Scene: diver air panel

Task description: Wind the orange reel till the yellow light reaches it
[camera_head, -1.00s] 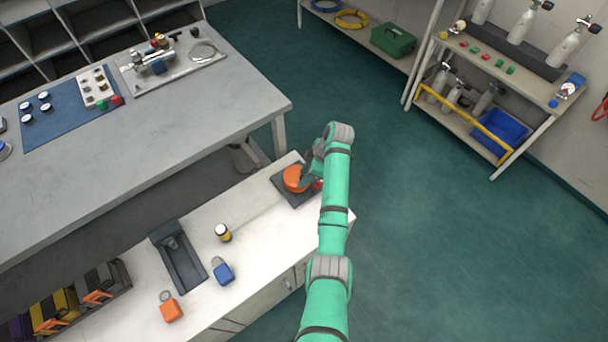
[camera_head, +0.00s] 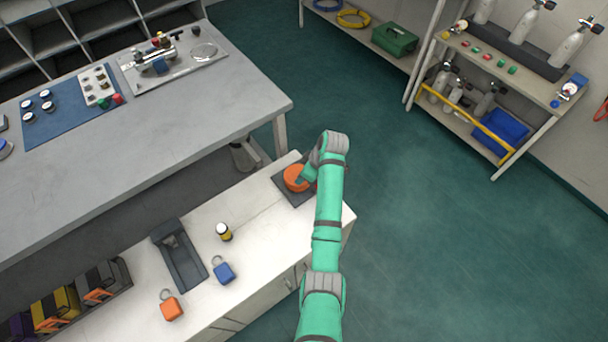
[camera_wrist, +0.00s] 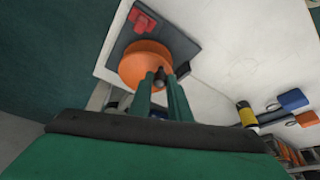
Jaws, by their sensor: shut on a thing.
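The orange reel (camera_head: 294,178) sits on a dark square base at the far right end of the white counter. It also shows in the wrist view (camera_wrist: 143,62). My gripper (camera_wrist: 162,80) is at the reel's edge, its fingers shut on a small dark crank knob (camera_wrist: 160,72). In the head view my arm hides the reel's right side and the fingertips. The yellow light (camera_head: 223,231), with black bands, stands on the counter, apart from the reel. It also shows in the wrist view (camera_wrist: 246,114).
A red part (camera_wrist: 141,18) is on the reel's base. A grey workbench (camera_head: 160,130) stands behind.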

